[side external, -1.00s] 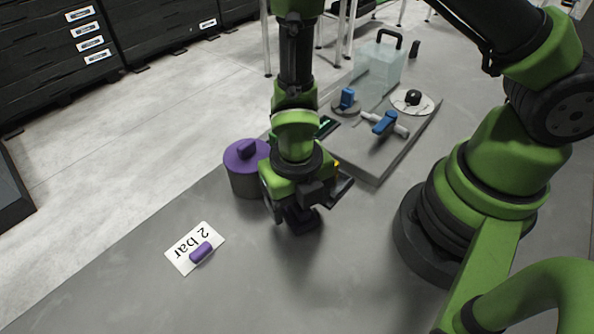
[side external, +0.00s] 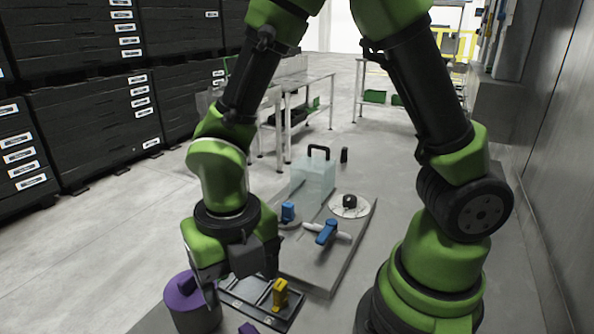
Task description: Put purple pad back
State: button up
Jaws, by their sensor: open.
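A grey cylinder with a purple top (side external: 180,288) stands at the bottom left; my gripper partly covers it. A small purple piece (side external: 247,328) shows at the bottom edge, cut off by the frame, so I cannot tell its full shape. My gripper (side external: 238,284) is open and points down, beside the purple-topped cylinder and over the left part of a dark tray (side external: 262,309). Its fingertips are partly hidden, and I see nothing held. The "2 bar" card is not in view now.
A yellow block (side external: 280,293) stands on the dark tray, close right of my gripper. Behind is a grey plate (side external: 318,268) with a blue-handled valve (side external: 327,232), a blue knob (side external: 288,211), a white dial (side external: 349,206) and a clear tank (side external: 313,181). Open floor lies left.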

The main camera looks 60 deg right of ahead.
jog(key=s+d+r+m+t, duration=0.2)
jog(key=r+m, duration=0.3)
jog(key=m, duration=0.6)
jog(key=s+d+r+m+t+y, duration=0.1)
jog(key=r+m, duration=0.5)
jog(key=m, duration=0.6)
jog(key=s+d+r+m+t+y, duration=0.1)
jog(key=s+d+r+m+t, duration=0.3)
jog(key=m, duration=0.7)
notch_tip(320, 180, up, 2)
jog(key=shift+s+d+r+m, duration=0.2)
jog(key=shift+d+r+m, duration=0.1)
jog(key=shift+d, duration=0.85)
